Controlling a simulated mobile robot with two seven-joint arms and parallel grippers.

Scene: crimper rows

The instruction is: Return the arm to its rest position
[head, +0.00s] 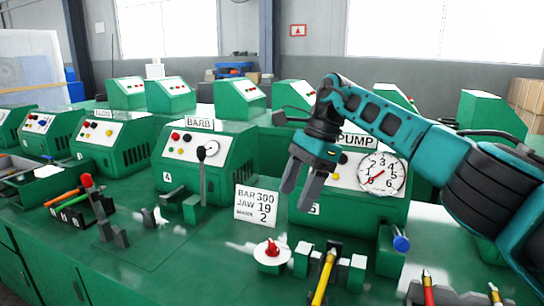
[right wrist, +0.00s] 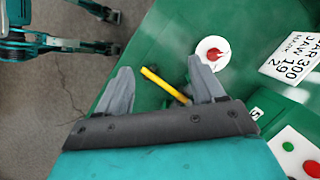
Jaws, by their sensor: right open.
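My right gripper (head: 303,182) is open and empty, raised in front of the green PUMP machine (head: 350,212). Its two grey fingers point down and stand apart. It also shows in the right wrist view (right wrist: 160,88), with the yellow handle (right wrist: 164,85) seen beyond and between the fingers. My teal right arm (head: 385,118) comes in from the right and hides part of the PUMP machine. My left gripper does not show in the head view.
A white card (head: 257,206), a red knob (head: 271,252) and a yellow-handled tool (head: 323,278) are on the green bench below. A blue knob (head: 401,243) is at right. The BARB machine (head: 205,158) stands left of the gripper, with more machines behind.

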